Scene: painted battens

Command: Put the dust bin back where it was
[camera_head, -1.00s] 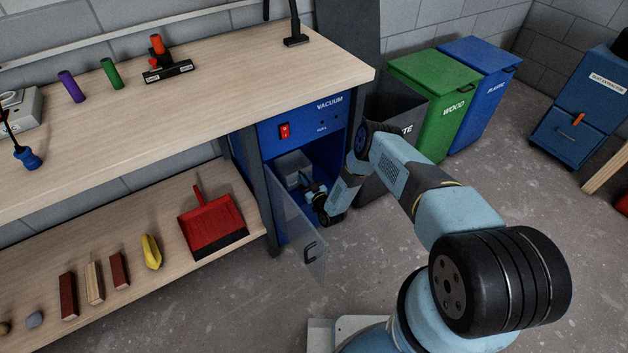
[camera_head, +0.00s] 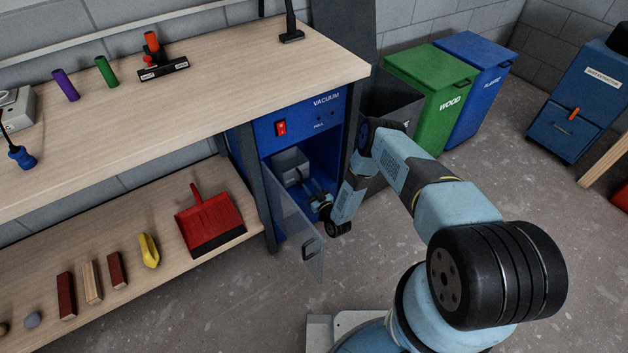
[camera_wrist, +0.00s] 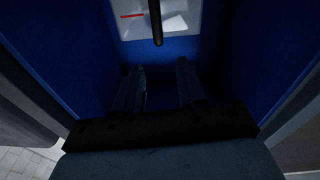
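The dust bin (camera_head: 287,161), a light grey box, sits inside the open compartment of the blue vacuum cabinet (camera_head: 265,135). In the wrist view, the dust bin's pale front (camera_wrist: 185,18) shows ahead, with a red line and a dark upright handle (camera_wrist: 157,22). My gripper (camera_head: 312,187) is inside the compartment's opening, in front of the bin and apart from it. In the wrist view my gripper (camera_wrist: 160,75) has its two fingers spread with nothing between them. The clear cabinet door (camera_head: 297,230) hangs open on the left of the opening.
The grey waste bin (camera_head: 392,97) stands close to my arm on the right, with the green wood bin (camera_head: 430,95) behind. The workbench (camera_head: 190,95) is above left. A red dustpan (camera_head: 210,220) lies on the lower shelf. The floor in front is clear.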

